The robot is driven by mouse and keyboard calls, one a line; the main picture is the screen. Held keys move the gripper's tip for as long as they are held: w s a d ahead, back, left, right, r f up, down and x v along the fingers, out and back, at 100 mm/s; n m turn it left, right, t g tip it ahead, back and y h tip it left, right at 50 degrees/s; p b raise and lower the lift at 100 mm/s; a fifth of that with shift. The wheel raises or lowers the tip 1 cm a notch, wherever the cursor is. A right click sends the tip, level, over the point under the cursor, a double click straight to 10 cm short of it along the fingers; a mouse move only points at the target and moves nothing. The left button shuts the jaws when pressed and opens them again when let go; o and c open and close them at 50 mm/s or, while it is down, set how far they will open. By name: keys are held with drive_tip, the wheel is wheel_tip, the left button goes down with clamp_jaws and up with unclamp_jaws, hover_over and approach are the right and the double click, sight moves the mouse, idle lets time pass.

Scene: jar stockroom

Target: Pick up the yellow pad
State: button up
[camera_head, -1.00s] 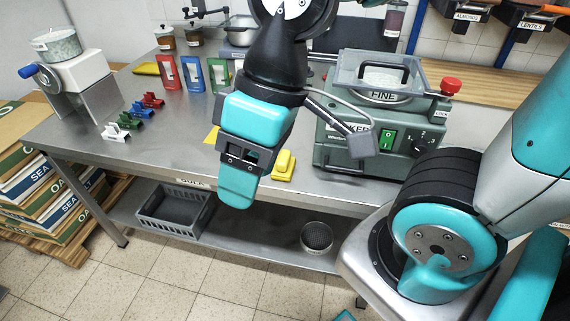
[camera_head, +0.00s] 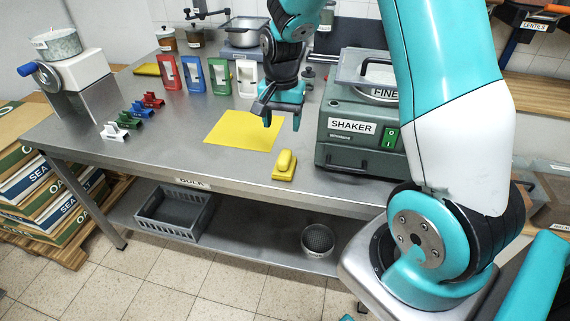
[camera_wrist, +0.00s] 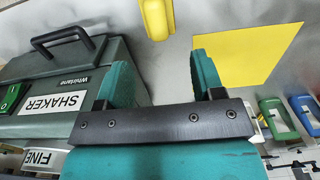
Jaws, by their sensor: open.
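A yellow block with a raised grip (camera_head: 284,166) sits near the table's front edge, left of the shaker; it also shows at the top of the wrist view (camera_wrist: 156,18). A flat yellow sheet (camera_head: 240,131) lies behind it and to its left, and it shows on the right in the wrist view (camera_wrist: 250,52). I cannot tell for sure which one is called the pad. My gripper (camera_head: 282,121) is open and empty, pointing down behind the block, by the sheet's right edge. Its two fingers (camera_wrist: 163,78) show apart in the wrist view.
The green-grey shaker (camera_head: 350,150) stands close right of my gripper. Coloured stands (camera_head: 193,74) and a pot (camera_head: 243,33) are behind. Another flat yellow item (camera_head: 147,69) lies at the back left. Small coloured clips (camera_head: 132,114) sit left. The front-left tabletop is clear.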

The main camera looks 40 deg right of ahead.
hover_over(285, 154)
drive_tip(key=f, duration=0.5)
drive_tip(key=shift+a+f, duration=0.4)
drive_tip(key=shift+d+f+p, duration=0.15)
drive_tip(key=shift+f+p, duration=0.1)
drive_tip(key=shift+f, duration=1.15)
drive_tip(key=shift+d+f+p, duration=0.15)
drive_tip(key=shift+f+p, duration=0.1)
drive_tip(key=shift+f, duration=1.1)
drive_tip(key=shift+c, duration=0.4)
drive_tip(key=c, duration=1)
drive_tip(key=shift+r, duration=0.1)
wheel_tip(285, 154, up, 20)
